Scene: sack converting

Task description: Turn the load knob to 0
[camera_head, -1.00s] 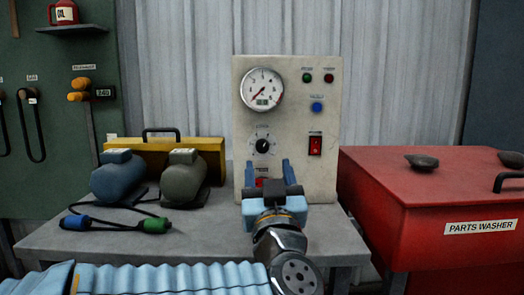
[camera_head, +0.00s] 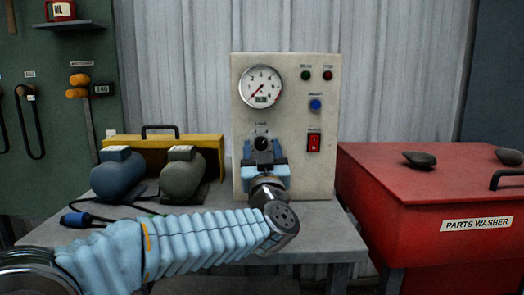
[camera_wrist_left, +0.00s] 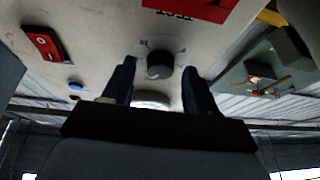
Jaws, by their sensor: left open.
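The load knob (camera_head: 261,143) is a small black knob on the cream control panel (camera_head: 315,175), below the round gauge. My left gripper (camera_head: 264,150) is in front of the panel at the knob, with its blue fingers on either side of it in the head view. In the left wrist view, the knob (camera_wrist_left: 159,66) sits between the two open fingertips (camera_wrist_left: 158,72) with a gap on each side. I cannot tell from these views whether the fingers reach far enough to surround it. The knob's pointer is not clear. My right gripper is out of view.
The gauge (camera_head: 260,87), a blue button (camera_head: 315,104) and a red rocker switch (camera_head: 314,142) are close by on the panel. Two motors (camera_head: 118,174) (camera_head: 183,173) stand left on the bench (camera_head: 320,235). A red parts washer (camera_head: 430,190) stands at the right.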

